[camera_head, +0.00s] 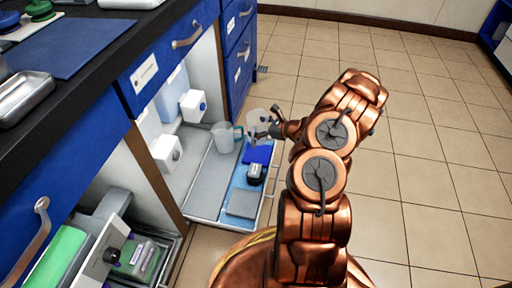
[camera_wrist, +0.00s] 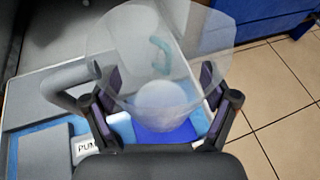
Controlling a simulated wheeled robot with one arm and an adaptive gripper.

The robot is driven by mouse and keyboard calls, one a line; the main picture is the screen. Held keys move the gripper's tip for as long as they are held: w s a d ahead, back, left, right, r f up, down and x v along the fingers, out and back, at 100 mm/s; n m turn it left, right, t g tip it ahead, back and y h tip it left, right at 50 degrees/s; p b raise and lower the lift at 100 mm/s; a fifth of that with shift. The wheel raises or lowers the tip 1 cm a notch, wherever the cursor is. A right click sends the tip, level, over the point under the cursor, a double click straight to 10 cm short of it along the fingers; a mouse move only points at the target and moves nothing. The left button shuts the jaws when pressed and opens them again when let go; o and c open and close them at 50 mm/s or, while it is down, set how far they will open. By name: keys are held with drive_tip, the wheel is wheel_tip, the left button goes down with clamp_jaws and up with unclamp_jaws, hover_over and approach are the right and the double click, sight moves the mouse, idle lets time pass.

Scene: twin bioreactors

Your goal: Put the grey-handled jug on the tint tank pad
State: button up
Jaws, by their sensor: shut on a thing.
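The grey-handled jug is a translucent, frosted vessel. My gripper (camera_wrist: 160,100) is shut around it in the wrist view, one finger on each side. The jug (camera_wrist: 150,30) fills the upper middle there, and its grey handle sticks out to the left. In the head view my gripper (camera_head: 272,124) holds the jug (camera_head: 256,117) over the far end of a pull-out tray. A dark blue square pad (camera_head: 258,154) lies below it; it also shows under the jug in the wrist view (camera_wrist: 165,135). I cannot tell whether this is the tint tank pad.
Another translucent jug (camera_head: 222,137) with a teal handle stands in the cabinet, close left of the held jug. A black pump (camera_head: 256,173) and a grey square (camera_head: 242,203) are on the tray. White boxes (camera_head: 193,105) hang inside the cabinet. The tiled floor at right is clear.

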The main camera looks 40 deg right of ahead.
wheel_tip(320, 180, down, 9)
drive_tip(key=b, duration=0.3)
drive_tip(key=shift+b, duration=0.3)
drive_tip(key=shift+f, duration=0.15)
drive_tip(key=o, duration=1)
drive_tip(key=shift+c, duration=0.2)
